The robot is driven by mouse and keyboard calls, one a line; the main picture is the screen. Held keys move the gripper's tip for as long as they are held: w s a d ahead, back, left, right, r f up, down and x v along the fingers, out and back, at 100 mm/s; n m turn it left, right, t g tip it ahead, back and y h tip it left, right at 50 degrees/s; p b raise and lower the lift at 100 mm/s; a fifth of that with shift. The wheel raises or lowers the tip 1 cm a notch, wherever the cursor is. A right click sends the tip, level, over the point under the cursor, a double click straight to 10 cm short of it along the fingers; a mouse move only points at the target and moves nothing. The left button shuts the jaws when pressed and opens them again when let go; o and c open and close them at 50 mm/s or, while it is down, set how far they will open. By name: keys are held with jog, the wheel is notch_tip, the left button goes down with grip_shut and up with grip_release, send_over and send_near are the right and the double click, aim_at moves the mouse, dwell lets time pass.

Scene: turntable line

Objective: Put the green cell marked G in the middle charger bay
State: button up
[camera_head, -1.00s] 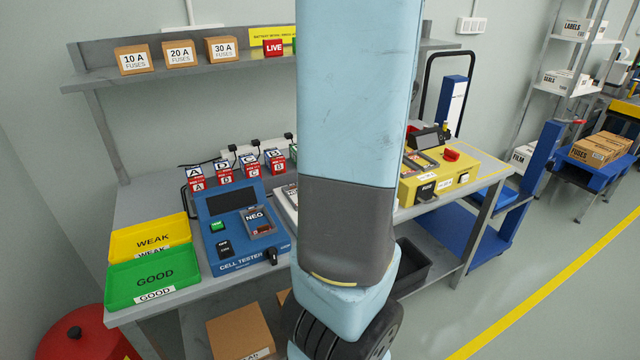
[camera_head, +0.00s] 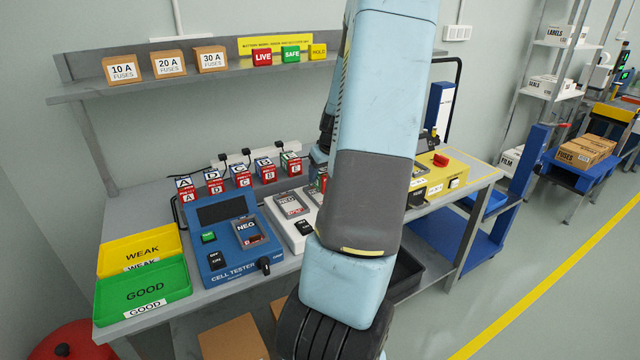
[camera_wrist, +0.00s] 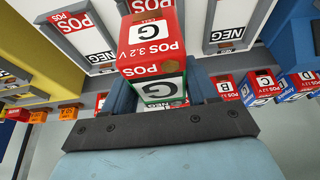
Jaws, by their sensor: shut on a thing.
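My gripper (camera_wrist: 160,93) is shut on the cell marked G (camera_wrist: 150,42), which shows red POS and white G faces with a green part near the fingers. In the wrist view, the cell is in front of the white charger (camera_wrist: 103,68). A left bay (camera_wrist: 72,32) and a right bay (camera_wrist: 226,25) show on either side of it; the cell covers most of the middle bay. I cannot tell whether the cell touches the charger. In the head view, my arm hides most of the gripper and part of the charger (camera_head: 283,225).
Several red lettered cells (camera_head: 242,181) stand behind the blue cell tester (camera_head: 222,265). The yellow WEAK tray (camera_head: 138,252) and green GOOD tray (camera_head: 142,290) are at left. A yellow machine (camera_head: 432,180) stands right of the charger. A shelf (camera_head: 120,91) hangs above.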

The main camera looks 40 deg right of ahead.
jog(key=shift+w+f, duration=0.55)
jog(key=shift+f, duration=0.1)
jog(key=shift+d+f, duration=0.1)
jog(key=shift+f, duration=1.4)
jog(key=o, duration=1.5)
jog(key=shift+f, duration=0.1)
